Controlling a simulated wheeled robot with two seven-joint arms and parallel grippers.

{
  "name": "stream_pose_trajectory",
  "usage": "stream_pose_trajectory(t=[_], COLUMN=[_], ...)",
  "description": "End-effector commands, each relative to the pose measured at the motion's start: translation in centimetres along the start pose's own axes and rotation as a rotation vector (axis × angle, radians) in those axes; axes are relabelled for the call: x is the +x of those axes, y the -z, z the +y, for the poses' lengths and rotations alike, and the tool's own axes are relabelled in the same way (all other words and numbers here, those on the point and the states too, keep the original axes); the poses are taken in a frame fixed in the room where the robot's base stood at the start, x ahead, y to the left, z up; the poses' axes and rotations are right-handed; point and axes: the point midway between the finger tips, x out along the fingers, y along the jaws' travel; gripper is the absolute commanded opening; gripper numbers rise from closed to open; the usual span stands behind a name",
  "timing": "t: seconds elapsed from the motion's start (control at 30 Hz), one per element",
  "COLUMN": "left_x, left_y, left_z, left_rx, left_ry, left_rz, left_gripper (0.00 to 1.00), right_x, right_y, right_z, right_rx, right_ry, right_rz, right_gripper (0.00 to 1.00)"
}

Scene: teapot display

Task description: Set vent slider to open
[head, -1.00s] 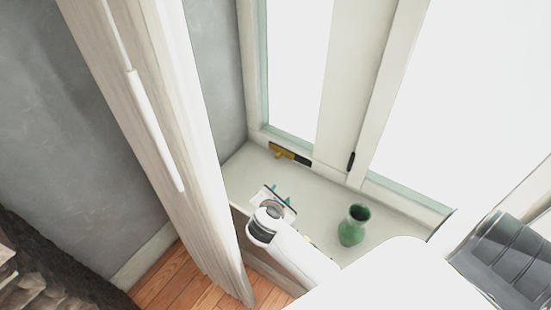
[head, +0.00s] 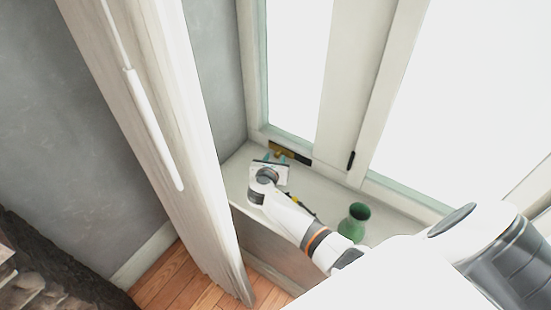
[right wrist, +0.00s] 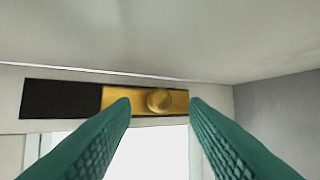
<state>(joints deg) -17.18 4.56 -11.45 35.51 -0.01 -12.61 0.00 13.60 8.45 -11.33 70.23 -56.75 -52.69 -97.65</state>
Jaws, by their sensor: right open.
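The vent slider is a brass plate with a round knob (right wrist: 160,100), low on the window frame just above the sill. In the right wrist view it sits at the right end of a dark slot (right wrist: 60,99), and the slot's left part is uncovered. In the head view the brass slider (head: 278,149) is at the slot's left end. My right gripper (right wrist: 160,106) is open, its teal fingers on either side of the knob in the picture. The fingers look empty, and I cannot tell whether they reach around the knob. My left gripper is out of view.
A green vase (head: 354,222) stands on the pale sill (head: 325,207), close to my right arm. A small dark and yellow item (head: 298,204) lies partly behind that arm. A black window handle (head: 351,160) is right of the vent. A pale wooden panel (head: 170,150) stands at left.

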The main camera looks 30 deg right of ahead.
Motion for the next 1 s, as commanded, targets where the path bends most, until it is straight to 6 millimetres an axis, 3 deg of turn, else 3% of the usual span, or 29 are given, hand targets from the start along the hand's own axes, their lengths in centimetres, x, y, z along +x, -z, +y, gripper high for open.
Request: stream_pose_trajectory(t=[0.2,0.5,0.77,1.0], left_x=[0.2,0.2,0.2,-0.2], left_y=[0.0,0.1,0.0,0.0], left_z=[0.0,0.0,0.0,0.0], left_rx=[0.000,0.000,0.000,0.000], left_ry=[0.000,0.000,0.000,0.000], left_rz=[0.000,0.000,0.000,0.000], left_gripper=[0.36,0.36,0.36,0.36], right_x=[1.6,1.8,1.7,1.6], right_y=[0.0,0.0,0.0,0.1], right_z=[0.1,0.1,0.0,0.4], right_rx=[0.000,0.001,0.001,-0.001], right_ry=[-0.001,0.000,0.000,-0.001], right_rz=[0.000,0.000,-0.001,-0.001], right_gripper=[0.41,0.41,0.00,0.00])
